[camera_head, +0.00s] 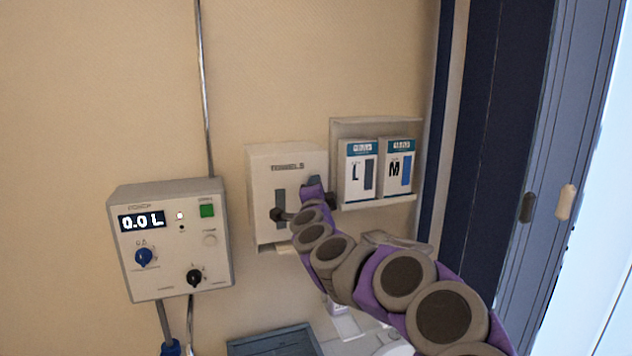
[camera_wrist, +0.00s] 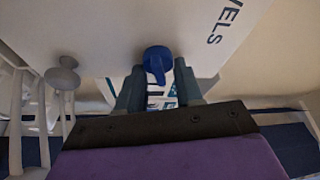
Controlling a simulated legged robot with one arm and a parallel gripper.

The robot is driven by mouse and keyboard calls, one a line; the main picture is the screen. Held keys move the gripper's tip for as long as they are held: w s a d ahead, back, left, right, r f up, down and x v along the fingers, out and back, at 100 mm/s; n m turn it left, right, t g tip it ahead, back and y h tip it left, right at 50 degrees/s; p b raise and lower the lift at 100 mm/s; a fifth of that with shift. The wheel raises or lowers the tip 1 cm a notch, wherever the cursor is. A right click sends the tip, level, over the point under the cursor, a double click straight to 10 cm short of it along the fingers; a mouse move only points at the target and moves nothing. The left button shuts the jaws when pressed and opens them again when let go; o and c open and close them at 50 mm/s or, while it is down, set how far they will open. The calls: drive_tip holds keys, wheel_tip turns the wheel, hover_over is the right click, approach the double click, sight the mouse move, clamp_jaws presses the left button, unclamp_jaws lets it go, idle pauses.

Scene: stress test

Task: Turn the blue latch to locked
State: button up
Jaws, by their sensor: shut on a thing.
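A blue latch (camera_wrist: 157,60) with a round head and a short tab shows in the wrist view, on the face of the pale towel dispenser (camera_wrist: 100,25). My gripper (camera_wrist: 158,78) has one dark finger on each side of the latch and is shut on it. In the head view the dispenser (camera_head: 262,165) hangs on the wall, and the purple end of my arm reaches its right side. The latch itself is hidden there behind my arm. I cannot read any locked mark.
A shelf with two glove boxes, L (camera_head: 357,172) and M (camera_head: 398,168), is just right of the dispenser. A control box (camera_head: 170,240) reading 0.0 L hangs at the left. A dark tray (camera_head: 275,342) lies below. Dark cabinet doors (camera_head: 500,120) stand at the right.

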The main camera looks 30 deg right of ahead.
drive_tip(key=m+g+p, duration=0.1)
drive_tip(key=m+p, duration=0.1)
drive_tip(key=m, duration=0.1)
drive_tip(key=shift+f+m, duration=0.2)
drive_tip(key=shift+m, duration=0.1)
idle(0.5)
drive_tip(key=o, duration=1)
drive_tip(key=shift+d, duration=0.25)
drive_tip(key=shift+s, duration=0.1)
drive_tip(key=v, duration=0.5)
drive_tip(key=b+v, duration=0.1)
drive_tip(key=v, duration=1.1)
drive_tip(key=shift+r+b, duration=0.35)
